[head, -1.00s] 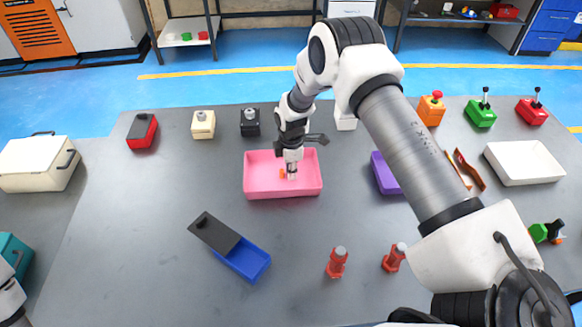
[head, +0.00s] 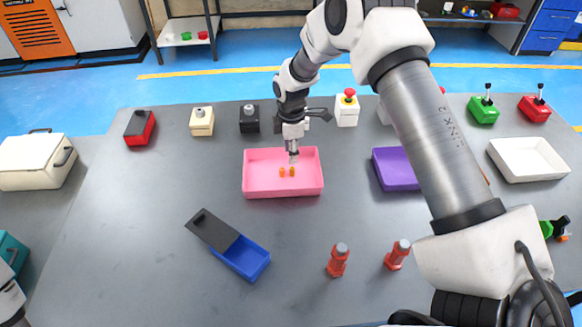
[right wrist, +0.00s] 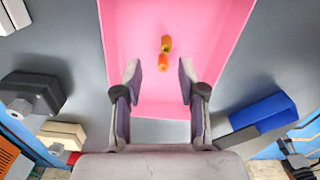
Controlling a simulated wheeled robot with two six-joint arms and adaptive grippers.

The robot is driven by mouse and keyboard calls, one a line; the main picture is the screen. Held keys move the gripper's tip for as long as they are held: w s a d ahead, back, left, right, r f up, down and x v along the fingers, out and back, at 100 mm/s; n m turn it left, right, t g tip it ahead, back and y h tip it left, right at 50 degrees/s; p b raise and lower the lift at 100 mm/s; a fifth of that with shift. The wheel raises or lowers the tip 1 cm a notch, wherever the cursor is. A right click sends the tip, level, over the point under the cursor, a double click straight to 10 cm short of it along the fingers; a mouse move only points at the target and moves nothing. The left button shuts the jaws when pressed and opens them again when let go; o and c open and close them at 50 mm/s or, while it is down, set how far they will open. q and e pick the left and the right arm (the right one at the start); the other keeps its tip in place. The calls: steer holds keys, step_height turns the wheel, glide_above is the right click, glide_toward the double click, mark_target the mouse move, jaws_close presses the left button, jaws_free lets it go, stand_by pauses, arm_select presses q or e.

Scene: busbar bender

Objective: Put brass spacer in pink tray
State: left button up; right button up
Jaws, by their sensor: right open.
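The pink tray (head: 283,191) stands in the middle of the grey table. Two small orange-gold pieces lie apart on its floor, a left one (head: 282,172) and a right one (head: 291,172); I cannot tell which is the brass spacer. In the right wrist view, they lie close together on the pink floor (right wrist: 215,45), one more yellow (right wrist: 166,42), one more orange (right wrist: 163,62). My right gripper (head: 294,159) is above the tray, pointing down, open and empty. My left gripper is not in view.
A purple tray (head: 393,170) and a white tray (head: 528,160) stand to the right. A blue box with a dark sliding lid (head: 240,262) and two red posts (head: 338,262) are in front. Small button boxes line the back.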

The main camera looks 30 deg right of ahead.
step_height(320, 180, up, 5)
steer(key=shift+r+b, duration=0.1)
steer(key=shift+b, duration=0.3)
